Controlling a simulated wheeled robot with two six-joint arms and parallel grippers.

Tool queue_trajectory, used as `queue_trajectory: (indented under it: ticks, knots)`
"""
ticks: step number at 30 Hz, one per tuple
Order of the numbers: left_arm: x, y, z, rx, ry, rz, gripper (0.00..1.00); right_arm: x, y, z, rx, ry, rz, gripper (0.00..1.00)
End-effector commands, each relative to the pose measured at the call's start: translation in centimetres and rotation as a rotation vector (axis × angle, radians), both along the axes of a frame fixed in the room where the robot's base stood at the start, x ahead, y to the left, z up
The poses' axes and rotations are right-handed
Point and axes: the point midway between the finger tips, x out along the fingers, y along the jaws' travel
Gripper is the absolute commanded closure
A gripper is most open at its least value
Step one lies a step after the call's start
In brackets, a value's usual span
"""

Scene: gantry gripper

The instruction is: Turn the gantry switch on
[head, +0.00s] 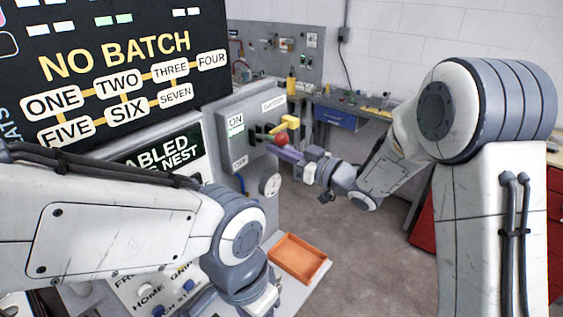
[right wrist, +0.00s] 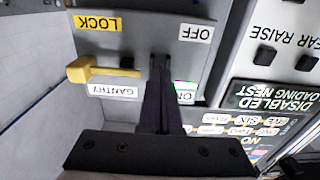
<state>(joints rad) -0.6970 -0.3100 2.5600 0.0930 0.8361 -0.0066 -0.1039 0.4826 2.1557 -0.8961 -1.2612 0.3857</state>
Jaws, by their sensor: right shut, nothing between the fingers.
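The gantry switch box (head: 255,128) stands at the centre of the head view, with a green-lit ON label, a yellow lock lever (head: 289,123) and a red knob (head: 282,139). In the right wrist view the box (right wrist: 125,38) appears upside down, with OFF, LOCK, GANTRY and ON labels and the yellow lever (right wrist: 100,70). My right gripper (head: 279,152) is shut and empty, its purple fingers at the box front just below the red knob. In the right wrist view the fingers (right wrist: 160,62) cover the slot area; the knob is hidden there. I cannot tell whether they touch it.
A sign board (head: 125,60) reading NO BATCH rises at the left. A round dial (head: 270,185) is below the switch box. An orange tray (head: 298,257) lies low in front. A workbench (head: 350,107) stands at the back; the floor between is clear.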

Motion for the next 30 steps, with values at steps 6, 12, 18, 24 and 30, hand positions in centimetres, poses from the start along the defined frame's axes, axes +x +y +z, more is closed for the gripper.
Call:
queue_trajectory:
  ticks: [6,12,18,24,30]
  knots:
    - [0.0,0.0,-0.2,0.0,0.0,0.0,0.5,-0.2,-0.3,-0.2,-0.002,0.001,-0.001,1.0]
    - [0.0,0.0,-1.2,0.0,0.0,0.0,0.5,-0.9,-1.4,-1.1,-0.002,0.003,-0.002,1.0]
    - [0.0,0.0,-1.3,0.0,0.0,0.0,0.5,-1.6,-2.3,-1.2,-0.002,0.001,-0.002,1.0]
    - [0.0,0.0,-1.7,0.0,0.0,0.0,0.5,-3.3,-4.8,-1.3,-0.002,0.002,-0.004,1.0]
    - [0.0,0.0,-1.8,0.0,0.0,0.0,0.5,-4.9,-6.9,-1.3,-0.002,0.002,-0.004,1.0]
